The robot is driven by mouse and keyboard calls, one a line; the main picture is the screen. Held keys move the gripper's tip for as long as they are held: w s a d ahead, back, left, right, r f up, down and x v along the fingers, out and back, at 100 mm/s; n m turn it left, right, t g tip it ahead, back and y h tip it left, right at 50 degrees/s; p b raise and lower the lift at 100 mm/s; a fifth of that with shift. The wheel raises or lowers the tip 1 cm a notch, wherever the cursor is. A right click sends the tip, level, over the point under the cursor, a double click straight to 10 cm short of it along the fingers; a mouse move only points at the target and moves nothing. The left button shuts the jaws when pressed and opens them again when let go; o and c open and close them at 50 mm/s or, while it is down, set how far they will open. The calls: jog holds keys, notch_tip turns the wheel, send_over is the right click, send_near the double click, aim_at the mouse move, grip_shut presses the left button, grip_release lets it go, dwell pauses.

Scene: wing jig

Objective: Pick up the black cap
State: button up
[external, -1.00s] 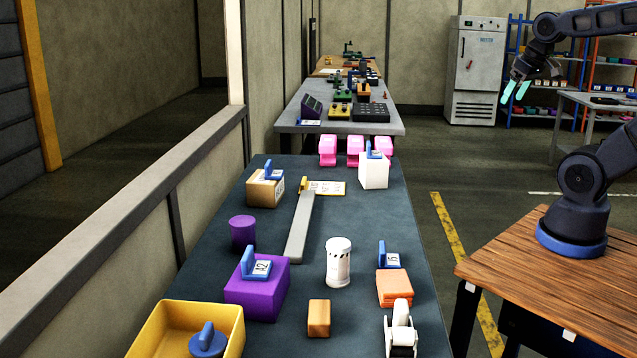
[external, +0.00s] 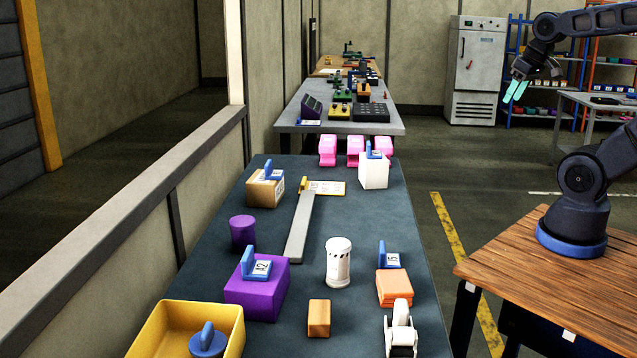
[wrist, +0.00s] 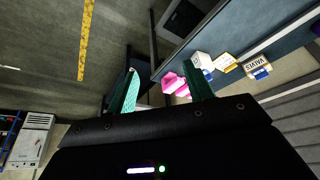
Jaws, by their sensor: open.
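I cannot make out a black cap in either view. My gripper (external: 515,91) is up in the air at the upper right in the external view, well away from the blue-topped bench (external: 379,225). Its teal fingers are apart with nothing between them; they also show in the wrist view (wrist: 163,86). The far benches hold several small dark objects, too small to tell apart.
The near bench holds a purple box (external: 258,297), a yellow bin (external: 165,322), a white cylinder (external: 339,265), orange blocks (external: 393,289) and a tape dispenser (external: 400,337). A grey bench (external: 300,128) stands beyond. Floor is clear between the bench and my wooden stand.

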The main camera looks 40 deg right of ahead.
jog(key=w+a+f+n+g, duration=0.15)
jog(key=w+a+n, duration=0.35)
jog(key=w+a, duration=0.5)
jog(key=w+a+f+n+g, duration=0.15)
jog(key=w+a+n, duration=0.25)
jog(key=w+a, duration=0.65)
jog(key=s+a+f+n+g, duration=0.1)
jog(key=s+a+f+n, duration=0.15)
jog(key=a+f, duration=0.65)
jog(key=s+a+f+n, duration=0.2)
jog(key=a+f+n, duration=0.15)
jog(key=a, duration=1.05)
jog(key=s+a+f+n+g, duration=0.1)
jog(key=s+a+f+n, duration=0.1)
jog(key=a+f, duration=0.7)
jog(key=shift+w+a+f, duration=0.1)
jog(key=shift+a+f, duration=0.25)
jog(key=shift+f, duration=1.05)
jog(key=shift+w+a+f, duration=0.1)
jog(key=shift+a+f, duration=0.3)
jog(key=shift+f, duration=0.95)
jog(key=shift+a+f, duration=0.35)
jog(key=shift+f, duration=1.05)
jog(key=c, duration=1.1)
